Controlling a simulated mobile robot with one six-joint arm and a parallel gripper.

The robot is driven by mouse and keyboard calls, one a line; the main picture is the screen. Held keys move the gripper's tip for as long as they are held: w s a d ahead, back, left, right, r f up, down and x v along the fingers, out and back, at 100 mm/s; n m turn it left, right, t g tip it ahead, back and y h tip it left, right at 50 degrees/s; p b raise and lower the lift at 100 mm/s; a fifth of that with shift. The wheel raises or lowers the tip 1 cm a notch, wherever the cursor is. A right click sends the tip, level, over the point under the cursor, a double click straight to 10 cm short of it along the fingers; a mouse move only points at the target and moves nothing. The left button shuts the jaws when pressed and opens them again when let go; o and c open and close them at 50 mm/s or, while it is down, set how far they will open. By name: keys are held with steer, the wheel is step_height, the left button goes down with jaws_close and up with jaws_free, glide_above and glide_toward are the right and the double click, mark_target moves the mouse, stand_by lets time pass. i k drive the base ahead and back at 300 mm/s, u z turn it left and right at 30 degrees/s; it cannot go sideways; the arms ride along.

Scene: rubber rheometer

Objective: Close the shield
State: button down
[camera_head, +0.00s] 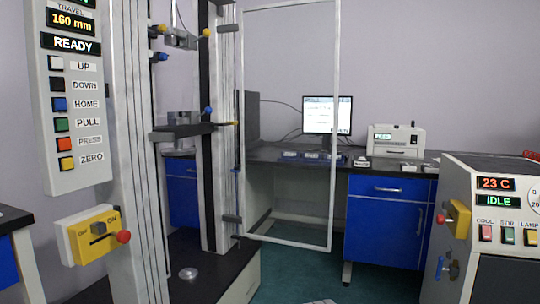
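The shield (336,60) is a tall clear panel in a thin white frame. It stands swung open to the right of the testing machine (224,130), with its left edge along the machine's right column. The side of the machine between its two columns is uncovered. I see no separate handle clearly on the shield. My gripper is not in view.
A control panel (70,120) reads READY at left, above a yellow switch box (95,235). A blue-drawer desk (388,215) with a monitor (327,115) stands behind the shield. Another instrument (490,240) stands at right. Green floor (300,275) shows below the shield.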

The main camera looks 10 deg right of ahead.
mark_target(262, 8)
steer(key=i, duration=0.9)
